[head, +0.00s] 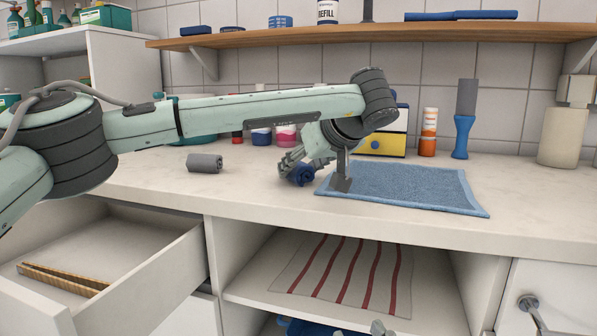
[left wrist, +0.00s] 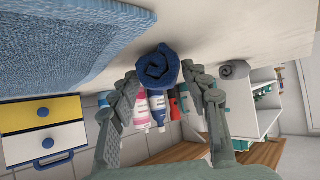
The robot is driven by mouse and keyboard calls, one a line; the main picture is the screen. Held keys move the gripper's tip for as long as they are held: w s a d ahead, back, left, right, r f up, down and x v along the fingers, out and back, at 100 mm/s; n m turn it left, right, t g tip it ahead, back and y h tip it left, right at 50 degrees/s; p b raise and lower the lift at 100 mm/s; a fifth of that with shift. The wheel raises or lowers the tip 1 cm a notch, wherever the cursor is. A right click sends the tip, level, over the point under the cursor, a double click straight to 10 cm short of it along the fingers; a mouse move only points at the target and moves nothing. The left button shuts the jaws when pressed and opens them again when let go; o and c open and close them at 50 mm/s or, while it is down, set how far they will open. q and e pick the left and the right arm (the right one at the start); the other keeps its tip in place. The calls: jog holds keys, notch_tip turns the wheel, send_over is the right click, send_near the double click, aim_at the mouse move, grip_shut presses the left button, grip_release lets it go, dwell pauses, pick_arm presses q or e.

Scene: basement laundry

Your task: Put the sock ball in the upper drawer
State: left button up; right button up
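The sock ball, a dark blue rolled bundle (head: 302,175), lies on the counter left of the blue towel; it also shows in the left wrist view (left wrist: 158,68). My left gripper (head: 306,168) reaches down over it. In the left wrist view, the left gripper's fingers (left wrist: 160,75) stand apart on both sides of the ball, very close to it; no firm squeeze shows. The upper drawer (head: 150,275) is pulled out at the lower left, with a wooden divider inside. A grey tip at the bottom edge (head: 380,328) looks like part of my right gripper; the rest is hidden.
A grey roll (head: 205,163) lies on the counter (head: 140,185) to the left. A blue towel (head: 410,188) lies right of the gripper. Bottles, a yellow-and-white box (head: 385,140) and a blue-handled brush (head: 463,125) stand behind. A striped cloth (head: 345,275) lies on the shelf below.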

pick_arm(q)
jog(key=c, duration=0.8)
jog(key=shift+r, duration=0.1)
